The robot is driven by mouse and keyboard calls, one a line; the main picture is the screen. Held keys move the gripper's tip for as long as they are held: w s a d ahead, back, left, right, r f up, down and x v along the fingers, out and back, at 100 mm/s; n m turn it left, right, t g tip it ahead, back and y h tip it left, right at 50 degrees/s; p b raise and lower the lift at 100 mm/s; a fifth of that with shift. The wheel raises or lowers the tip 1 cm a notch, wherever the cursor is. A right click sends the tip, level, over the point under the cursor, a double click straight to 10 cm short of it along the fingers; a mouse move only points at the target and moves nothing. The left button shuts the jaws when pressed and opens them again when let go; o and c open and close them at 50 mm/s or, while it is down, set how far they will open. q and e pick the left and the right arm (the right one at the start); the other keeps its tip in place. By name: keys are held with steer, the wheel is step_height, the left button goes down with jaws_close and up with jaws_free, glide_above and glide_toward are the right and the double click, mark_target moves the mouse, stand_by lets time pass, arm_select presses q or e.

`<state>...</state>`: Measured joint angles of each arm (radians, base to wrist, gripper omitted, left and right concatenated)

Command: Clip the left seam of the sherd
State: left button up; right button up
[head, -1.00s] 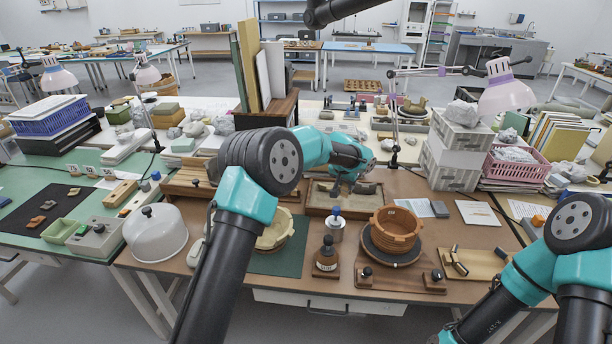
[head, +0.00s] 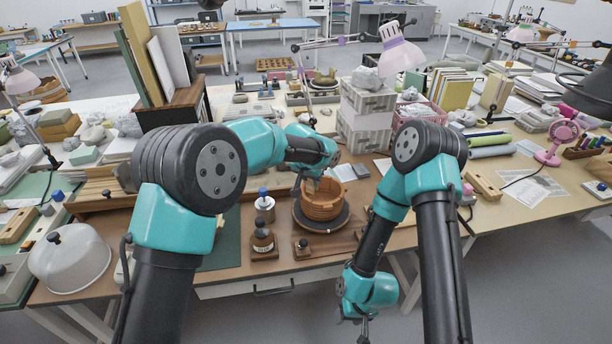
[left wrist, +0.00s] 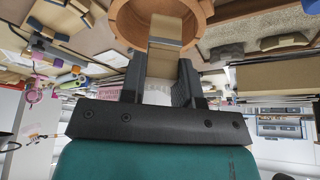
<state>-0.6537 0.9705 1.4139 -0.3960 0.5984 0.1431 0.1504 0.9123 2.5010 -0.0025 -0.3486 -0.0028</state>
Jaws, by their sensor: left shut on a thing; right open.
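The orange-brown pot (head: 322,208) stands on a dark round turntable (head: 318,226) on the brown bench top. My left gripper (head: 312,178) is at the pot's far rim, partly hidden by its own arm. I cannot tell whether the sherd is seated in the gap. My right gripper (head: 361,318) hangs low in front of the bench edge, open and small in view. No clip can be made out on the left seam.
A dark bottle on a wooden block (head: 263,242) and a blue-topped jar (head: 264,207) stand left of the pot. A white dome (head: 70,258) is at the far left. White crates (head: 366,112) stand behind. My right arm covers bench space right of the pot.

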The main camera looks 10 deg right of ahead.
mark_target(310, 191)
arm_select(q)
steer(key=shift+f, duration=0.2)
steer(key=shift+f, duration=2.05)
steer(key=shift+f, duration=1.5)
stand_by(1.8)
stand_by(0.4)
steer(key=o, duration=0.7)
steer(key=shift+r, duration=0.1)
steer(key=v, duration=1.7)
steer(key=shift+a+r, duration=0.1)
